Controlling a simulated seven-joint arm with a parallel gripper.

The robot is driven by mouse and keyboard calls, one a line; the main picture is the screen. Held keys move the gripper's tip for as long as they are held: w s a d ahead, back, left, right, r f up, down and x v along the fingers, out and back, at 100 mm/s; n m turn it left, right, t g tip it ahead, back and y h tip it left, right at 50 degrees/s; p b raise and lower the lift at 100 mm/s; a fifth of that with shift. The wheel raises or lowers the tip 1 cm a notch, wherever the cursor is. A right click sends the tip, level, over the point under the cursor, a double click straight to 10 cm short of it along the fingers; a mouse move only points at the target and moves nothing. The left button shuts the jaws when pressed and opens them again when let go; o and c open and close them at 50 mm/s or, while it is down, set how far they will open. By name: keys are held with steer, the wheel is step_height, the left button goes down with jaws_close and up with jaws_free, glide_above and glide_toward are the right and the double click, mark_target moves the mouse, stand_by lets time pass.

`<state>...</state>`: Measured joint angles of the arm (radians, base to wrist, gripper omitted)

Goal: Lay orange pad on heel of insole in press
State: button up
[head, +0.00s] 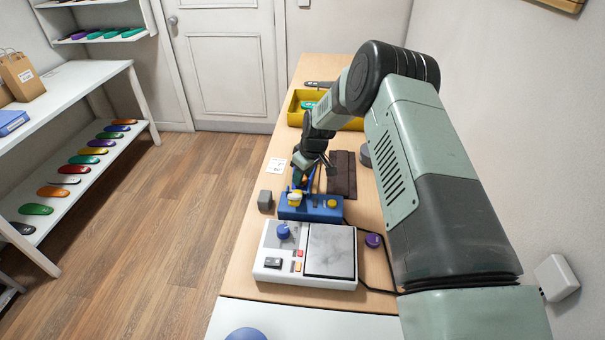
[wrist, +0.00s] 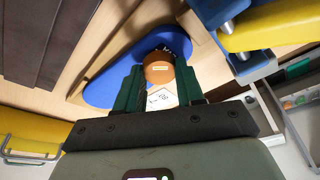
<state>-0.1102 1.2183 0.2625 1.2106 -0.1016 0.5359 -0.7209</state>
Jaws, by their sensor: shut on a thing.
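My gripper (wrist: 160,76) is shut on the orange pad (wrist: 158,68), which sits between its two dark green fingertips in the wrist view. A blue insole (wrist: 102,88) shows behind the pad and fingers, partly hidden by them. I cannot tell whether the pad touches it. The blue press (head: 318,214) with yellow parts stands on the bench in the head view, with my gripper (head: 304,176) just beyond and above it. Blue and yellow press parts (wrist: 262,32) also show at the upper right of the wrist view.
A white control unit (head: 262,277) with a grey plate stands in front of the press. A grey block (head: 265,200) is to its left, a brown mat (head: 343,174) behind right, and a yellow tray (head: 293,115) at the back. A purple knob (head: 374,240) sits at right.

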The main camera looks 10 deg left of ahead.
steer(key=shift+f, duration=0.15)
stand_by(0.8)
steer(key=o, duration=1.6)
steer(key=shift+c, duration=0.2)
steer(key=shift+r, duration=4)
steer(key=shift+r, duration=0.1)
